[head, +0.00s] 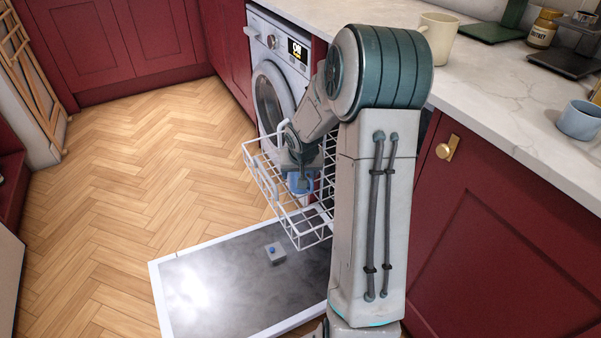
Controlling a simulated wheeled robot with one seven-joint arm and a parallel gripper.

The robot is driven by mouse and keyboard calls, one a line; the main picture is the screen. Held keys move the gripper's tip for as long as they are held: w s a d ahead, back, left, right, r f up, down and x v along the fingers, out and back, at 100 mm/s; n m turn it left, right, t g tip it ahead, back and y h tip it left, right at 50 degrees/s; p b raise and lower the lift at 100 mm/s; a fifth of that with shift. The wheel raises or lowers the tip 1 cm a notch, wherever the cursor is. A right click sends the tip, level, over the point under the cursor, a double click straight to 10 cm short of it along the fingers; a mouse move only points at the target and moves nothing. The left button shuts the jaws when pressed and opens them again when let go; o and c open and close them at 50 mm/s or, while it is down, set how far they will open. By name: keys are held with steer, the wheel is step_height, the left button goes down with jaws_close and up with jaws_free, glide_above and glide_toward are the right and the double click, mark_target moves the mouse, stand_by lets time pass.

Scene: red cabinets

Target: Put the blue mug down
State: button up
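A blue mug (300,186) is in the white wire dishwasher rack (312,229), low in the middle of the head view. My gripper (302,178) reaches down into the rack right at the mug, and its end meets or overlaps the mug in the picture. The fingers are too small and too hidden to show whether they are closed on the mug. I cannot tell whether the mug rests on the rack's floor. My own arm hides the right part of the rack.
The dishwasher door (215,290) lies folded down below the rack. A washing machine (280,75) stands behind it. The counter (510,105) at right holds a cream mug (440,38), a light blue mug (579,121) and a jar (543,28). The wooden floor (130,190) at left is clear.

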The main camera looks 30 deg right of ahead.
steer(key=o, duration=1.2)
steer(key=shift+f, duration=0.1)
steer(key=shift+c, duration=0.2)
steer(key=shift+r, duration=0.25)
steer(key=p+v, duration=0.5)
steer(key=v, duration=0.6)
steer(key=s+a+r+n+g, duration=0.1)
steer(key=s+a+r+n, duration=0.1)
steer(key=s+a, duration=0.5)
steer(key=s+a+r+n+g+y, duration=0.1)
steer(key=s+a+r, duration=0.3)
steer(key=s, duration=1)
steer(key=a+n+g, duration=0.1)
steer(key=a, duration=0.2)
steer(key=shift+s+r, duration=0.2)
steer(key=shift+r, duration=0.1)
